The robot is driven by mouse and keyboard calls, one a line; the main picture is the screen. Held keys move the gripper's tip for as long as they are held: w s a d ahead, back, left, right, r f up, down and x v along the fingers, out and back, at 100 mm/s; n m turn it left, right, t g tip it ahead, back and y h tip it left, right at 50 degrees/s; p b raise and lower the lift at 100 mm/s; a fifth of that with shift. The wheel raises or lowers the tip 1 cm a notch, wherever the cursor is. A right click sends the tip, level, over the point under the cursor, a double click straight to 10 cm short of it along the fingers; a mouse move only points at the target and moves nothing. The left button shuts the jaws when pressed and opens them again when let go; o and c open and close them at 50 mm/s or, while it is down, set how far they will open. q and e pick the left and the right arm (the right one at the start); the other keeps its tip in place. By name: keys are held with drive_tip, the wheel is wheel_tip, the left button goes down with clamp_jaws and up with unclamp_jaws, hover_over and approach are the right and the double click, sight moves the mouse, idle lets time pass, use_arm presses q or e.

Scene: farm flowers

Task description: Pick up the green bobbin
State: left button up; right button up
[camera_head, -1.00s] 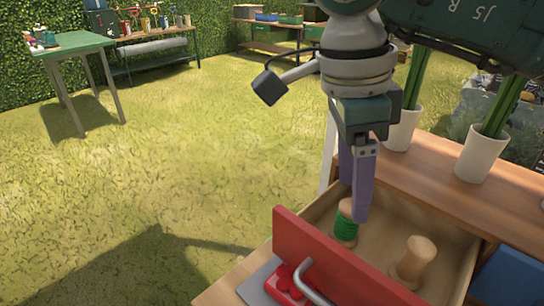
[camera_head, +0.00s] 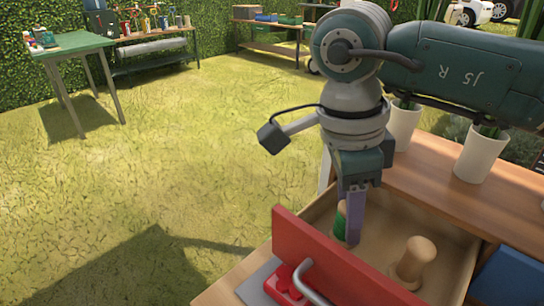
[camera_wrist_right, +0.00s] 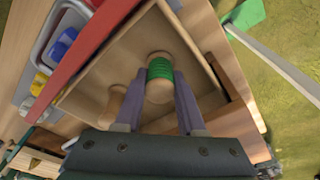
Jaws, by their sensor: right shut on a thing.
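The green bobbin (camera_head: 339,222), a wooden spool wound with green thread, stands in the open drawer (camera_head: 450,262) with the red front. It also shows in the right wrist view (camera_wrist_right: 160,70), between the fingertips. My right gripper (camera_head: 348,215) reaches down into the drawer and is shut on the bobbin, with one purple finger partly covering it in the head view. A bare wooden bobbin (camera_head: 416,258) stands beside it in the drawer, to the right. My left gripper is not in view.
The drawer's red front (camera_head: 330,258) with its metal handle rises close to the gripper. White pots (camera_head: 482,155) with green stems stand on the wooden top behind. A green table (camera_head: 75,43) stands far left, with open grass between.

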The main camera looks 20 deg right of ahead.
clamp_jaws()
